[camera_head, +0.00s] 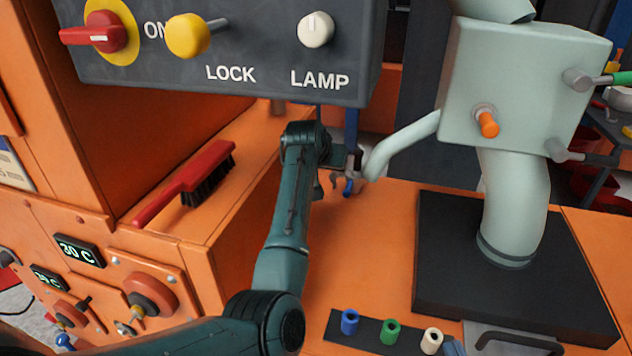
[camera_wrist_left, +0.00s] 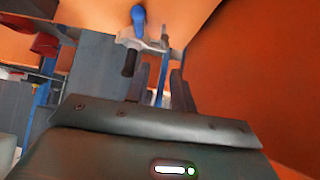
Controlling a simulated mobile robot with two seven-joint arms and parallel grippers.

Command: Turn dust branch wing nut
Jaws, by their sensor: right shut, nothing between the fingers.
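The pale dust branch pipe (camera_head: 405,143) slants down left from the pale box and ends at a small grey clamp. A blue wing nut (camera_head: 348,187) shows there; it also shows at the top of the left wrist view (camera_wrist_left: 138,18), above a grey bracket with a black knob. My left gripper (camera_wrist_left: 158,80) has its fingers apart just short of the bracket, with nothing seen between them. In the head view it is close to the clamp, largely hidden behind my own wrist. My right gripper is shut and empty; I cannot clearly make out its position.
A dark control panel (camera_head: 270,60) with knobs overhangs my left arm. A red brush (camera_head: 190,185) lies on the orange ledge at left. Blue, green (camera_head: 390,330) and white sockets stand at the front. The pale box (camera_head: 525,75) has an orange knob (camera_head: 487,124) and side levers.

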